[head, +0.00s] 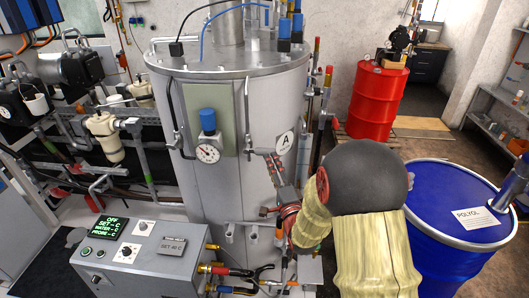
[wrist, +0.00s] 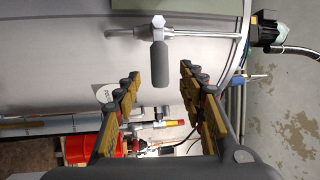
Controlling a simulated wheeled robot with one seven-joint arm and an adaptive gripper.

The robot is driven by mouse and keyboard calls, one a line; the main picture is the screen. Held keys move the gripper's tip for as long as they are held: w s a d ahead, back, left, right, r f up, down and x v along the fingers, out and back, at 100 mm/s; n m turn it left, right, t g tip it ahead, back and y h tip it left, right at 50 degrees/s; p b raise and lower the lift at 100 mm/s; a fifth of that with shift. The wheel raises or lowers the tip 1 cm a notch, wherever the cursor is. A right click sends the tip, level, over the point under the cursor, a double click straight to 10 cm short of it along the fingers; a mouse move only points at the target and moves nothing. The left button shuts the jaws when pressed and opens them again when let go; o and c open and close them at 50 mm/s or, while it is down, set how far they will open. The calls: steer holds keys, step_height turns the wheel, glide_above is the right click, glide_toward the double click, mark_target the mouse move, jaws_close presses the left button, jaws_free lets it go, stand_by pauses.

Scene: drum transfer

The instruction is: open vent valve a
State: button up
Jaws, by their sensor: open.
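The grey tank (head: 225,190) carries a round white plate marked A (head: 284,142). In the wrist view, a metal rod runs along the tank, with a dark grey cylindrical handle (wrist: 160,66) on it. This looks like the vent valve handle; no label in view names it. My gripper (wrist: 160,80) is open, its fingers to the left and right of the handle in the picture. I see no contact, and how deep the handle sits between them is hard to tell. In the head view my gripper (head: 274,162) is near plate A, partly hidden by my arm.
A control box (head: 150,258) with a green display stands at the front left. A blue drum labelled POLYOL (head: 450,235) is close to my arm on the right. A red drum (head: 373,100) stands behind. Pipes and hoses line the tank's lower right side.

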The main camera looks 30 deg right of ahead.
mark_target(266, 151)
steer(key=p+x, duration=0.1)
steer(key=x, duration=0.6)
steer(key=shift+w, duration=0.1)
steer(key=shift+c, duration=0.5)
steer(key=shift+f, duration=0.1)
jaws_close()
